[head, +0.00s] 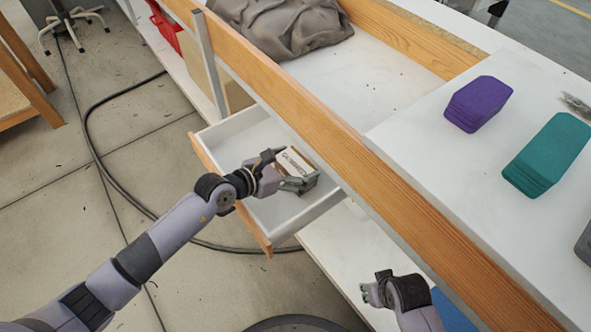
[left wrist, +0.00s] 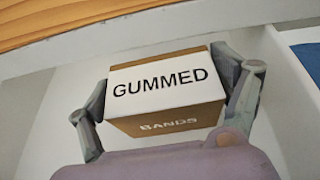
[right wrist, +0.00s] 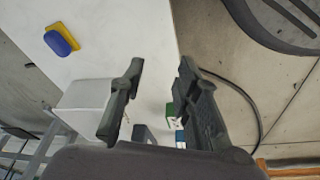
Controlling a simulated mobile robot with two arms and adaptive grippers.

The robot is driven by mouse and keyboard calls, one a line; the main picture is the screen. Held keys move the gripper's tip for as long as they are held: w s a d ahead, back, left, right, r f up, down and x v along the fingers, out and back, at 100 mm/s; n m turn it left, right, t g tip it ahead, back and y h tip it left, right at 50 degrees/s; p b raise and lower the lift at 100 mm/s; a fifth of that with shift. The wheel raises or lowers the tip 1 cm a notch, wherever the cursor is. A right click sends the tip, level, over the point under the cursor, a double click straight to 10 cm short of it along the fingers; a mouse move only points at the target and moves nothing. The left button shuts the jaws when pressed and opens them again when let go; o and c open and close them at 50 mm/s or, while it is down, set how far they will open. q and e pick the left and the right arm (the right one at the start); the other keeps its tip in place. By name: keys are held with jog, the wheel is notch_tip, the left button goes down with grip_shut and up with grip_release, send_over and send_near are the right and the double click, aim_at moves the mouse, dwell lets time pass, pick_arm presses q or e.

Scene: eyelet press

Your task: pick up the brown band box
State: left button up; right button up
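The brown band box (head: 296,163) is in the open white drawer in the head view. In the left wrist view the box (left wrist: 165,90) has a white top lettered "GUMMED" and a brown front lettered "BANDS". My left gripper (head: 283,172) has one finger on each side of it. Both fingers appear to press against the box sides, and no clear gap shows. Whether the box is off the drawer floor cannot be told. My right gripper (head: 372,290) is away from the drawer, at lower right. In the right wrist view the right gripper (right wrist: 158,95) is open and empty.
The drawer (head: 236,136) has a wooden front and stands out under a wood-edged bench (head: 300,100). On the bench top are a purple stack (head: 478,103), a teal stack (head: 547,154) and a grey cloth bundle (head: 285,25). A black cable (head: 95,120) lies on the floor.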

pick_arm(q)
jog(key=c, duration=0.6)
jog(key=shift+c, duration=0.6)
jog(key=shift+r, duration=0.15)
